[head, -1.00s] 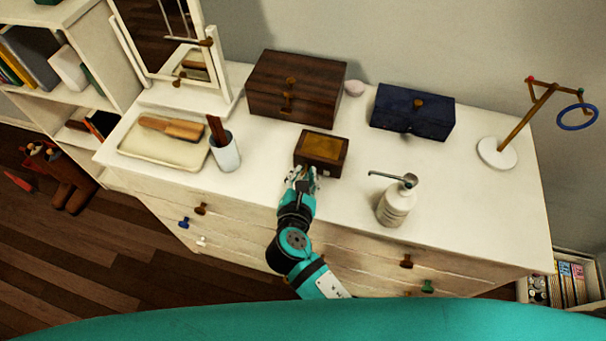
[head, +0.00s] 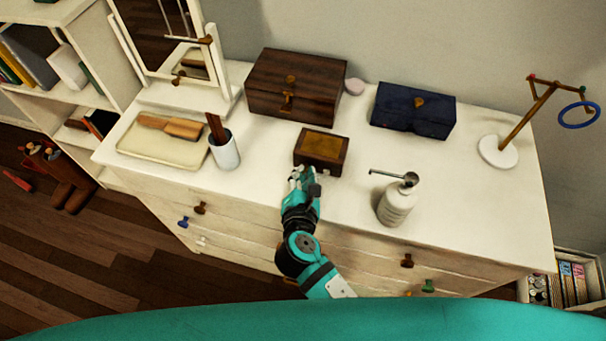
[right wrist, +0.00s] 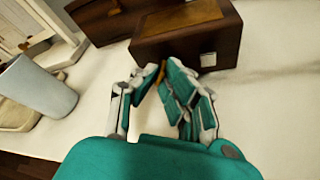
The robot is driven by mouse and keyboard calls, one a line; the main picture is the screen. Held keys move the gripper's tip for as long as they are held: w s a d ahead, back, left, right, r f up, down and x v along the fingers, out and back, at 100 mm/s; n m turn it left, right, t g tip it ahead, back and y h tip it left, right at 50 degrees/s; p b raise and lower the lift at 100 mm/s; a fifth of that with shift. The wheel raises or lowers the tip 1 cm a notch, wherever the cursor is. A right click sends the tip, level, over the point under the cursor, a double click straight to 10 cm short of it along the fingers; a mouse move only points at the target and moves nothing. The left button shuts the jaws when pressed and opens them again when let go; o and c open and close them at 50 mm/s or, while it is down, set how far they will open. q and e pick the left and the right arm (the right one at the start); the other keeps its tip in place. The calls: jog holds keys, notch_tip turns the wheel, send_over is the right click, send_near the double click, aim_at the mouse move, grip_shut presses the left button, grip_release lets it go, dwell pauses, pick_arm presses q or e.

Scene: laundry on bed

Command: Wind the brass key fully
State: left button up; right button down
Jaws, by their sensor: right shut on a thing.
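A small dark wooden box with a golden-brown lid panel (head: 321,150) sits near the middle of the white dresser top. It also shows at the top of the right wrist view (right wrist: 185,35). My right gripper (head: 303,175) is at the box's front face, with its fingers closed together. In the right wrist view, a sliver of the brass key (right wrist: 160,74) shows between my fingertips, at the box front; the fingers hide most of it. My left gripper is not in view.
A white pump bottle (head: 396,203) stands right of my gripper, and a cup with a brush handle (head: 225,152) stands left. A brown chest (head: 295,88) and a dark blue box (head: 413,110) are behind. A tray (head: 160,150) lies far left.

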jog(key=shift+d+f+m+t+y+b, duration=0.15)
jog(key=shift+m+t+y+b, duration=0.1)
jog(key=shift+m+b, duration=0.3)
jog(key=shift+a+f+m+t+y+b, duration=0.15)
jog(key=shift+m+y+b, duration=0.1)
jog(key=shift+m+b, duration=0.25)
jog(key=shift+d+r+m+y+b, duration=0.1)
jog(key=shift+r+m+y+b, duration=0.15)
jog(key=shift+m+b, duration=0.5)
jog(key=c, duration=1.8)
grip_release()
jog(key=shift+o, duration=0.2)
jog(key=shift+s, duration=0.2)
jog(key=v, duration=1.1)
jog(key=shift+s, duration=0.35)
jog(key=shift+d+f, duration=0.1)
jog(key=shift+f, duration=0.05)
